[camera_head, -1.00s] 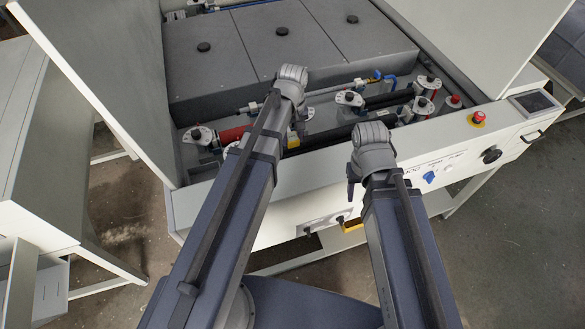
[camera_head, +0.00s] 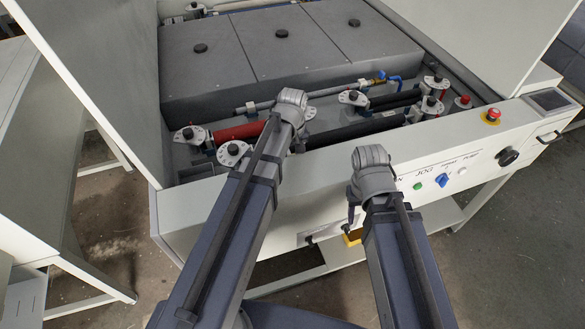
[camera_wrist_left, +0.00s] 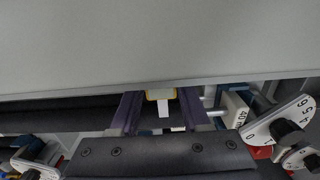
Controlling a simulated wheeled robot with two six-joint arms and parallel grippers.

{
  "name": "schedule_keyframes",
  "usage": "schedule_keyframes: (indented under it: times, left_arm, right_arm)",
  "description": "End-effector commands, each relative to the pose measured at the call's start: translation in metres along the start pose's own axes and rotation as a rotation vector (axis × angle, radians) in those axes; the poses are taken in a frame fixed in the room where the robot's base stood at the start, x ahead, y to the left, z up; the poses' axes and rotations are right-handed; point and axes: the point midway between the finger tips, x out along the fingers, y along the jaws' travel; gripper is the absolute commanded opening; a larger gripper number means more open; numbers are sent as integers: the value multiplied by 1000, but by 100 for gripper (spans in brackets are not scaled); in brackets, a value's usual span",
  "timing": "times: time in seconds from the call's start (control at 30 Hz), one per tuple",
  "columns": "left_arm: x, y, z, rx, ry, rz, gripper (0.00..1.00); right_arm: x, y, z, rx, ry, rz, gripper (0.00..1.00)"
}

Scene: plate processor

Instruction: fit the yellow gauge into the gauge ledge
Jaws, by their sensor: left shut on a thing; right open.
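My left arm reaches over the machine's roller bay in the head view, and its wrist hides the left jaws there. In the left wrist view my left gripper (camera_wrist_left: 161,108) is shut on the yellow gauge (camera_wrist_left: 160,94), a small yellow piece with a white face between the dark fingers. My right gripper (camera_head: 352,208) hangs in front of the machine's front panel. It is open, mostly hidden by its own wrist, with only a small part showing. I cannot make out the gauge ledge for certain in either view.
Rollers, including a red one (camera_head: 238,131), and several numbered dials (camera_wrist_left: 280,130) lie around the left gripper. Grey covers (camera_head: 285,45) stand behind. A red stop button (camera_head: 492,114) is at the right. A yellow piece (camera_head: 352,238) shows below the front panel.

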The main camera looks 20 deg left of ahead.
Motion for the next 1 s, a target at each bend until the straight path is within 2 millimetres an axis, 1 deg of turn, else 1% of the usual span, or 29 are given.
schedule_keyframes:
  times: [0.03,0.1,0.2,0.47,0.77,0.8,1.0]
  left_arm:
    - [15,0,0,0,0,0,0]
    - [24,0,0,0,0,0,0]
    - [31,0,0,0,0,0,0]
    - [29,0,0,0,0,0,0]
    - [38,0,0,0,0,0,0]
    - [36,0,0,0,0,0,51]
    - [36,0,0,0,0,0,74]
  right_arm:
    - [15,-1,-1,0,0,0,50]
    - [24,-2,-1,0,0,0,50]
    - [31,-3,-2,1,0,0,50]
    - [29,-3,-2,1,0,0,50]
    - [38,-4,-2,1,0,0,50]
    - [36,-3,-2,1,0,0,50]
    - [35,-3,-2,0,0,0,50]
